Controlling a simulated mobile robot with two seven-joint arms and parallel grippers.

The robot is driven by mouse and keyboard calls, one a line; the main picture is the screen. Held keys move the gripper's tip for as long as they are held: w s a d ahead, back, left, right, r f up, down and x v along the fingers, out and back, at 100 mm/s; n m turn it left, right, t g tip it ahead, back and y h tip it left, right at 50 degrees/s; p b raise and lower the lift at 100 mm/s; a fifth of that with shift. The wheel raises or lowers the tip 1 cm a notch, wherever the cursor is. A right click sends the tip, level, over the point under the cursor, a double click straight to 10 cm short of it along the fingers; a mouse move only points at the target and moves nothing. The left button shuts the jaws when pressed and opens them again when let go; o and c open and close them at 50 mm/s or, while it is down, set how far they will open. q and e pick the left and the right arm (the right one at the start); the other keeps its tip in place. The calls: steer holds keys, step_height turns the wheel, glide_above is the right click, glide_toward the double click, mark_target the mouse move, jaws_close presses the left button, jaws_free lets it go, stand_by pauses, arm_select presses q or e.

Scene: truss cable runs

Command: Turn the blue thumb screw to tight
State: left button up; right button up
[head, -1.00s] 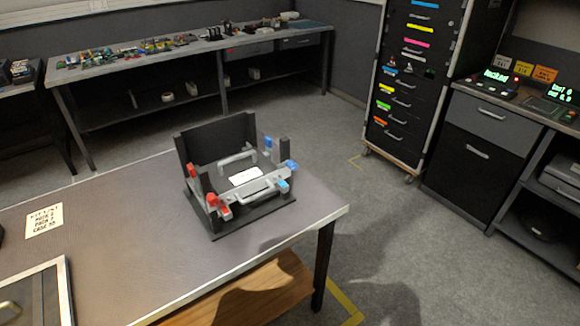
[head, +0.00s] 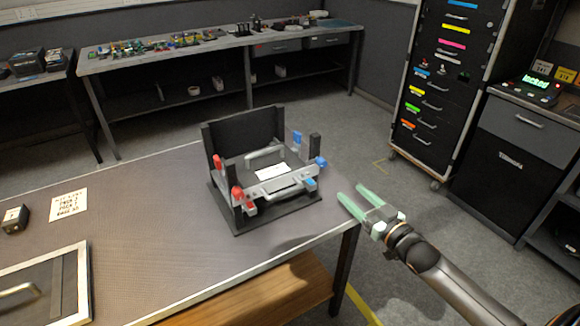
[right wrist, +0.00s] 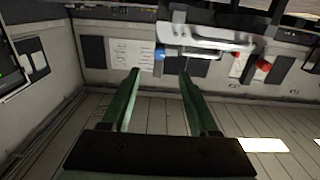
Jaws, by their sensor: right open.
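A dark fixture (head: 240,222) with upright posts and a silver front bar (head: 285,182) stands on the table. Its right side carries several blue parts: a knob (head: 321,162) on the front right post, a low part (head: 310,184) below it and an upright part (head: 297,138) behind. I cannot tell how tight any of them is. My right gripper (head: 350,190) is open and empty, right of the fixture and apart from it, its pale green fingers pointing toward it. In the right wrist view a blue part (right wrist: 158,56) shows just beyond the fingertips (right wrist: 158,75). My left gripper is not in view.
Red parts (head: 237,193) sit on the fixture's left side. A label card (head: 68,205), a small dark box (head: 15,219) and a framed panel (head: 78,285) lie on the table's left. The table's right edge is near my right gripper.

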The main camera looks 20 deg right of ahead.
mark_target(324, 166)
steer(key=w, duration=0.8)
steer(key=w+a, duration=0.1)
steer(key=w, duration=0.4)
steer(key=shift+r+b, duration=0.3)
steer(key=shift+b, duration=0.05)
jaws_close()
